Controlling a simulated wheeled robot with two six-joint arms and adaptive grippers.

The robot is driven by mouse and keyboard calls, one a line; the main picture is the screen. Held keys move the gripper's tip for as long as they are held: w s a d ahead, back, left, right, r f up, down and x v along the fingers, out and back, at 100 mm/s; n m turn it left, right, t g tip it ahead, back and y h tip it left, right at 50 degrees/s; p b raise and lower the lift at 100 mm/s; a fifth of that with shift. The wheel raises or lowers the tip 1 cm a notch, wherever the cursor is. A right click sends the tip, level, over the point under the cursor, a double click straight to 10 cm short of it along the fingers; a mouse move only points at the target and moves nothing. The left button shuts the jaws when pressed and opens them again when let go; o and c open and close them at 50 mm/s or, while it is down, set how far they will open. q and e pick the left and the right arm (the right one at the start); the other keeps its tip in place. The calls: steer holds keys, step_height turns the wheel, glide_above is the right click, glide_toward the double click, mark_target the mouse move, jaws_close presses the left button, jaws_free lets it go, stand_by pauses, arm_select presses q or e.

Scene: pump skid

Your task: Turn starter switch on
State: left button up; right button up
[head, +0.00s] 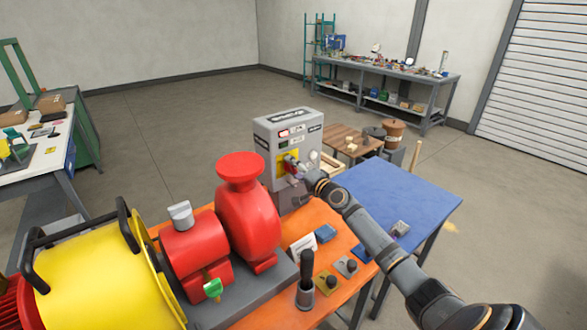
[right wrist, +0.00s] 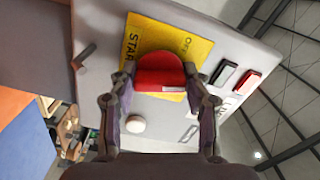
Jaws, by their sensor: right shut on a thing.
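The starter box (head: 272,140) is a grey cabinet at the back end of the orange bench. Its front carries a yellow plate with a red rotary switch. In the head view the right gripper (head: 298,170) is at the box front and partly hides the switch. My left gripper is not in view.
A red pump (head: 245,205) and yellow motor (head: 95,275) fill the left of the orange bench. A blue table (head: 400,195) stands to the right under my right arm.

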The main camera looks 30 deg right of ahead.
steer(key=shift+m, duration=1.9)
steer(key=o, duration=1.2)
steer(key=shift+c, duration=0.2)
steer(key=shift+s, duration=0.2)
steer(key=s, duration=1.1)
steer(key=shift+s+d, duration=0.3)
steer(key=shift+d, duration=0.15)
